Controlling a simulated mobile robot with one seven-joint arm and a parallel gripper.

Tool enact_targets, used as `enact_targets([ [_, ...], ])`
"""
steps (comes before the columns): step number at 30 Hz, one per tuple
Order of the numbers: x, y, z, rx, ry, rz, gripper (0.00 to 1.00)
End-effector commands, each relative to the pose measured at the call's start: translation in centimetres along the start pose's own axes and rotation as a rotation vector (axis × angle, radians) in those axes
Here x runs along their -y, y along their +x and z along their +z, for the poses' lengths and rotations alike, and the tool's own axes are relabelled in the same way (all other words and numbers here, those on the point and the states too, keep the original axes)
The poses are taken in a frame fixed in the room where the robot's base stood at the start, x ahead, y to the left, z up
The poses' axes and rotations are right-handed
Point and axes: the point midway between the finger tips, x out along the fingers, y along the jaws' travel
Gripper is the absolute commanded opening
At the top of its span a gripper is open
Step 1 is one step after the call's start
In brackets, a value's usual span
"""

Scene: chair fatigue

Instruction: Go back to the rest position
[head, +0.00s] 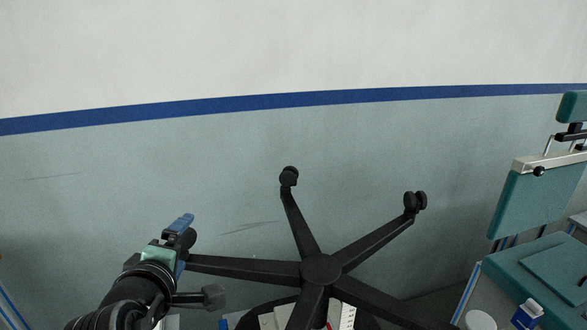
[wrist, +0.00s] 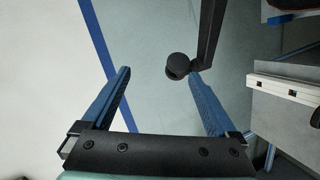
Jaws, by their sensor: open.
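My gripper (wrist: 160,88) is open in the wrist view, with its two blue fingers wide apart and no object between them. The tip of its right finger lies close to a black caster (wrist: 178,66) in the picture; I cannot tell if they touch. In the head view my gripper (head: 184,228) is at the lower left, beside the left leg of an upturned black chair base (head: 321,270). The base has several legs with casters pointing up. The chair's lower part is cut off by the bottom edge.
A teal chair with a backrest (head: 538,200) stands at the right. A white and blue carton (head: 526,314) and a white round container (head: 480,321) are at the lower right. A grey wall with a blue stripe (head: 290,100) is behind. Open space lies above the upturned base.

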Motion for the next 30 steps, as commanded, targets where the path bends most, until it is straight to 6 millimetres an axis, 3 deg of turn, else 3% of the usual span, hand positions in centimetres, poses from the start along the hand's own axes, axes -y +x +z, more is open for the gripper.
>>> enact_targets([
  [1, -4.4, -1.4, 0.4, -0.041, 0.125, 0.084, 0.94],
  [6, -16.0, -7.2, 2.1, -0.218, 0.502, 0.335, 0.94],
  [8, -19.6, -9.8, 3.0, -0.295, 0.619, 0.419, 0.94],
  [12, -27.1, -17.2, 5.1, -0.498, 0.852, 0.602, 0.94],
  [15, -30.7, -22.6, 6.4, -0.651, 0.975, 0.703, 0.94],
  [18, -33.0, -27.0, 7.4, -0.781, 1.055, 0.774, 0.94],
  [21, -34.2, -30.0, 7.9, -0.872, 1.100, 0.813, 0.94],
  [25, -34.7, -31.6, 8.2, -0.924, 1.123, 0.833, 0.94],
  [30, -34.7, -31.7, 8.2, -0.928, 1.126, 0.833, 0.94],
])
